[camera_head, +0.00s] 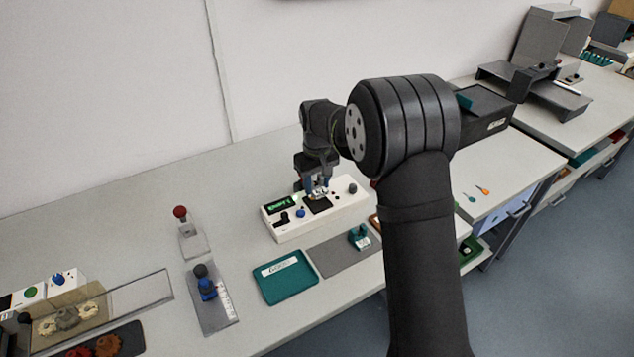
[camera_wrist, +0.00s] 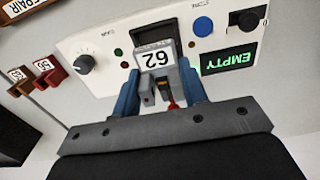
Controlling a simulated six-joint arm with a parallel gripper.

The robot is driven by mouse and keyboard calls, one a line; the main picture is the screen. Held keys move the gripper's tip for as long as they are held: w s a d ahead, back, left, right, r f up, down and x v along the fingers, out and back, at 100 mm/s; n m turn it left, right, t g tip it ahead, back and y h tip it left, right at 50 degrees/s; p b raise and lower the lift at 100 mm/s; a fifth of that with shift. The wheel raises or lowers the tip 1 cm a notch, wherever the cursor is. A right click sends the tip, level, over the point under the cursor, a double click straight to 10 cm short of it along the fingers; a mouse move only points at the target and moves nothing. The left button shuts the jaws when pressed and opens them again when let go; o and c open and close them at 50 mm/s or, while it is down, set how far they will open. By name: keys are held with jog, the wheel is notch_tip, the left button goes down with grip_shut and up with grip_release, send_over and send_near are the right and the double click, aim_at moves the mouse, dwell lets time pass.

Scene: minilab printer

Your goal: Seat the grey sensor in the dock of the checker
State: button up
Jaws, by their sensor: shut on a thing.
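The checker (camera_head: 330,212) is a white box on the bench in the head view, with a dark square dock (camera_head: 317,205) on its top. Its green display (camera_wrist: 228,60) reads EMPTY in the wrist view. My gripper (camera_head: 318,190) is over the checker, pointing down. In the wrist view its blue fingers (camera_wrist: 160,95) are shut on the grey sensor (camera_wrist: 145,86), which carries a white label reading 62. The sensor's front end is close to the dark dock (camera_wrist: 155,34), overlapping its lower edge in this view. I cannot tell whether they touch.
A teal tray (camera_head: 284,279) and a grey mat (camera_head: 330,262) with a teal-topped part (camera_head: 360,236) lie in front of the checker. A stand with a blue-black knob (camera_head: 206,284) and a red-knobbed stand (camera_head: 184,222) are to the left. My arm hides part of the bench at right.

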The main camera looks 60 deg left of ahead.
jog(key=shift+f, duration=0.15)
jog(key=shift+f, duration=1.1)
jog(key=shift+f, duration=0.2)
jog(key=shift+f, duration=0.6)
jog(key=o, duration=1)
jog(key=shift+f, duration=0.1)
jog(key=shift+c, duration=0.2)
jog(key=shift+o, duration=0.5)
jog(key=shift+s+d+f, duration=0.1)
jog(key=shift+s+d, duration=0.05)
